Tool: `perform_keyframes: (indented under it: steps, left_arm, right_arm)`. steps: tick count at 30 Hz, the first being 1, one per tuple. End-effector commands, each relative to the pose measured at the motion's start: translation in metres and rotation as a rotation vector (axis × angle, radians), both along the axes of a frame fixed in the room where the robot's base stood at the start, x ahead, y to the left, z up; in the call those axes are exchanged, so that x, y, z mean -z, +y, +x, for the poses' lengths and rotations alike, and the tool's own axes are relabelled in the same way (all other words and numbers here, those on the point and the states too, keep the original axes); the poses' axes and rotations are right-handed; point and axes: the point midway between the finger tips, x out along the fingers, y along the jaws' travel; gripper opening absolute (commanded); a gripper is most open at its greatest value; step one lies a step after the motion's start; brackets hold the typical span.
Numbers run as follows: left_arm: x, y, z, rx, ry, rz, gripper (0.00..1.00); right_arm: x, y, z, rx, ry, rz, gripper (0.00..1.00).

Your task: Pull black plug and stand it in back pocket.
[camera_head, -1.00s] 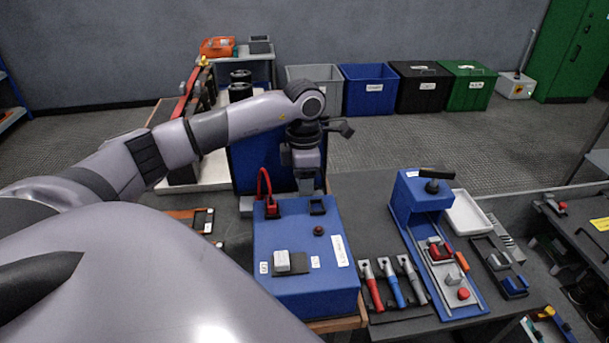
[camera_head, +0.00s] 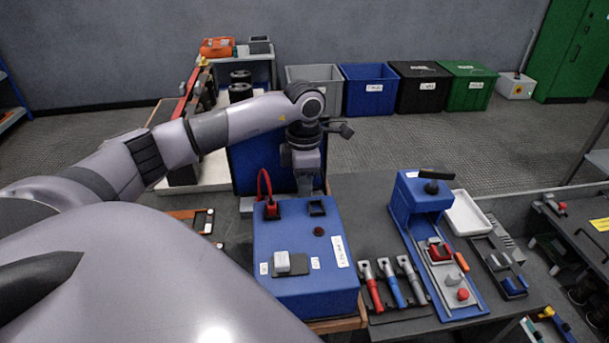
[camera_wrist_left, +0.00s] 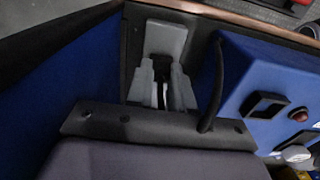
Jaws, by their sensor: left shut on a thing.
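My left gripper (camera_head: 308,186) reaches down behind the blue box (camera_head: 300,270); the box hides its fingertips in the head view. In the left wrist view the left gripper (camera_wrist_left: 161,92) is shut on a dark thing between its fingers, which I take to be the black plug (camera_wrist_left: 161,68), mostly hidden. A black cable (camera_wrist_left: 217,75) hangs beside the fingers. A light grey block (camera_wrist_left: 166,40) lies just past the fingertips, in a dark recess behind the box that looks like the back pocket (camera_wrist_left: 132,45). The black-rimmed socket (camera_head: 317,207) on the box looks empty. My right gripper is not in view.
A red plug with a red cable (camera_head: 272,208) stands on the box, left of the socket. A dark red button (camera_head: 319,231) and a white switch (camera_head: 282,262) are nearer. A tall blue panel (camera_head: 255,165) stands left of the gripper. Several handled tools (camera_head: 390,285) lie to the right.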

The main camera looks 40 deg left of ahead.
Motion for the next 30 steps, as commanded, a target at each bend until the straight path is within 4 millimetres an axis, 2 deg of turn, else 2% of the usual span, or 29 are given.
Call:
perform_keyframes:
  steps: [30]
  left_arm:
    - [-0.041, 0.0, 0.0, 0.0, -0.001, -0.001, 0.0]
  right_arm:
    - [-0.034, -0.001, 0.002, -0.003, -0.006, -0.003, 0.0]
